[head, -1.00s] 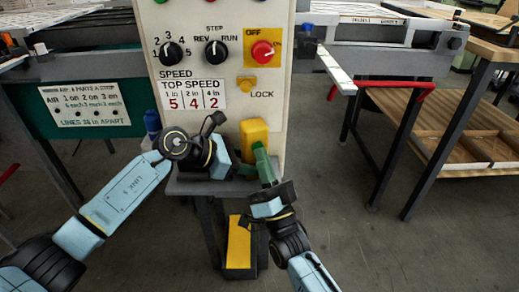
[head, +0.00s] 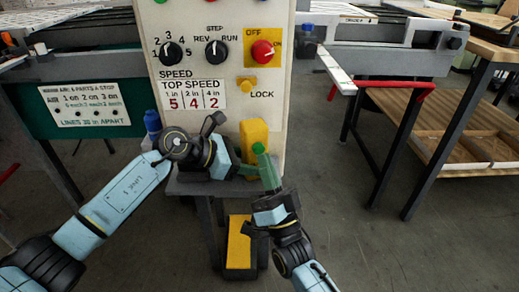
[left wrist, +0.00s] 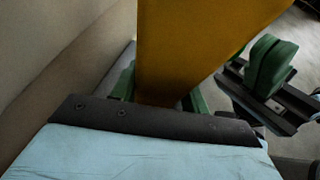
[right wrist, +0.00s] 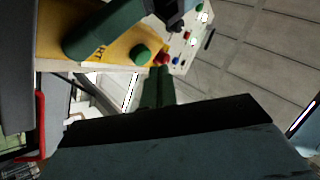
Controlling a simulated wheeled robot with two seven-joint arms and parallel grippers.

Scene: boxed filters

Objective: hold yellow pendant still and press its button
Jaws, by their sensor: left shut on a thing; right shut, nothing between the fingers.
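The yellow pendant (head: 254,135) stands upright in front of the control panel. It fills the upper middle of the left wrist view (left wrist: 195,45). My left gripper (left wrist: 160,98) is shut on it, with a green finger on each side. In the right wrist view the pendant's yellow face (right wrist: 105,50) has dark lettering and a round green button (right wrist: 140,55), with a left finger across the face. My right gripper (head: 263,155) is shut and empty beside the pendant's right edge; its green fingers also show in the left wrist view (left wrist: 270,65). I cannot tell whether it touches the button.
The control panel (head: 205,125) with knobs rises behind. A small grey stand (head: 185,187) is under the pendant, with a blue bottle (head: 152,123) at its left. A yellow-topped black pedal (head: 239,245) is on the floor. A wooden bench (head: 450,135) is at right.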

